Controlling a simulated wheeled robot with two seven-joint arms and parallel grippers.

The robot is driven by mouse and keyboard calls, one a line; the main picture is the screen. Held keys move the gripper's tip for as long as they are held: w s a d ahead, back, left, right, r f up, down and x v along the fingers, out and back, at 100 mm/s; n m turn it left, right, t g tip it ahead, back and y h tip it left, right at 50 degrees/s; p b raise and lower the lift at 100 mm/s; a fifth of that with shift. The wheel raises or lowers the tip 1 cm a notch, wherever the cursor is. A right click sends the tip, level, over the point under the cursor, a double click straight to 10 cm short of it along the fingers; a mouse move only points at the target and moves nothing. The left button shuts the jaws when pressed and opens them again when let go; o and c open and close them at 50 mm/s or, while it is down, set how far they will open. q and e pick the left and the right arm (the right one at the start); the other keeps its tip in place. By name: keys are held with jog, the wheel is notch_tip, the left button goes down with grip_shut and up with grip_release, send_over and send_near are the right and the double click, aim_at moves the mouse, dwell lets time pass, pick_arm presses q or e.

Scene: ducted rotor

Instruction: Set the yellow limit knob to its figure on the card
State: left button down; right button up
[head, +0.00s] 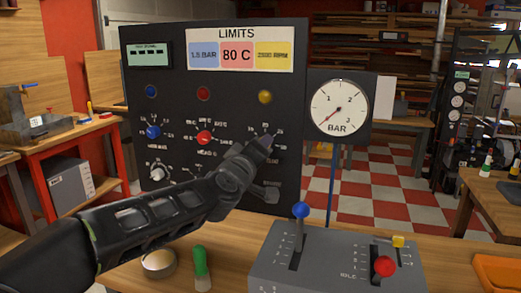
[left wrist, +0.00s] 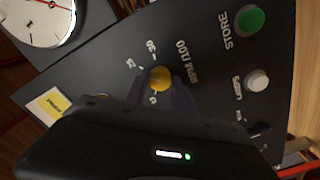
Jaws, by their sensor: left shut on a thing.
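The yellow knob (left wrist: 160,78) sits between the fingers of my left gripper (left wrist: 163,95) in the left wrist view, by a scale marked RPM/100 with 25 and 30 legible. Its pointer setting cannot be made out. In the head view my left gripper (head: 268,143) is at the panel's right dial and hides the knob. It is shut on the knob. The LIMITS card (head: 240,33) at the panel's top has a yellow field (head: 274,55) with a blurred RPM figure, perhaps 2500. Its end also shows in the left wrist view (left wrist: 48,105). My right gripper is not in view.
The black panel (head: 218,100) also carries a blue knob (head: 153,131), a red knob (head: 204,137) and a white knob (head: 157,173). A BAR gauge (head: 340,107) stands right. A grey lever box (head: 340,262) and a green-handled tool (head: 201,262) are on the bench in front.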

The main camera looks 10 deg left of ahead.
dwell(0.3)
pick_arm(q)
jog(key=c, duration=1.1)
grip_release()
jog(key=shift+o, duration=0.2)
jog(key=s, duration=0.7)
jog(key=shift+s+a, duration=0.25)
jog(key=shift+s, duration=0.15)
